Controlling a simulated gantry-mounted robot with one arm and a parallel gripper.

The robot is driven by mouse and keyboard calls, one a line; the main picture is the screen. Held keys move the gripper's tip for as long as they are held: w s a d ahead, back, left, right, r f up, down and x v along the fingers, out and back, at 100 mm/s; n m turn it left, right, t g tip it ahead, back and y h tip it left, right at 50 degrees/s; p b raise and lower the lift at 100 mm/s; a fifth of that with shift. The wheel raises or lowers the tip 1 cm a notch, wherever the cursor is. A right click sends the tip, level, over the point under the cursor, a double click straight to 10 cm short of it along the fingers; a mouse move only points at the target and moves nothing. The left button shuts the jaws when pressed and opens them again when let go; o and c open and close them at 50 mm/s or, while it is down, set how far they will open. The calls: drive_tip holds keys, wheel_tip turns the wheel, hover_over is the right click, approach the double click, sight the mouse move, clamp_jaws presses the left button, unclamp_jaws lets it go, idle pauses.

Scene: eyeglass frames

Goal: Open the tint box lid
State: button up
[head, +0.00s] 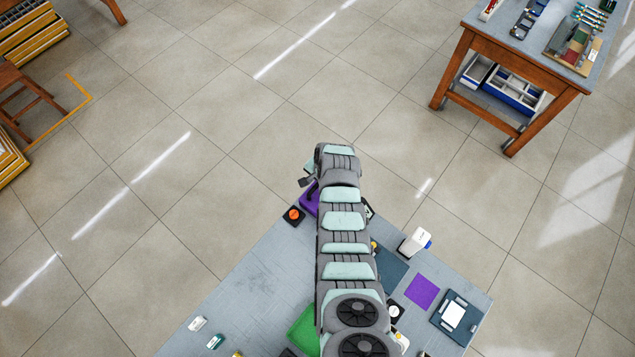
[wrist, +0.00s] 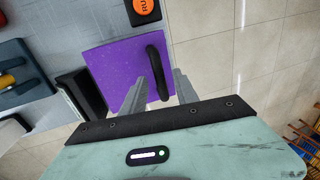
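The tint box appears to be the purple box with a black bar handle. Its purple lid (wrist: 112,62) fills the left-centre of the wrist view and looks closed. The handle (wrist: 156,62) runs along its right side. My gripper (wrist: 166,74) is open, with its two grey fingers on either side of the handle's near part. I cannot tell whether a finger touches the handle. In the head view the purple box (head: 309,201) shows at the table's far corner, partly hidden by my arm.
A white bottle (head: 415,242) stands on the table (head: 255,285). Tiled floor lies beyond the edge.

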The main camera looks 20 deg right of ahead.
clamp_jaws()
idle(0.4)
idle(1.1)
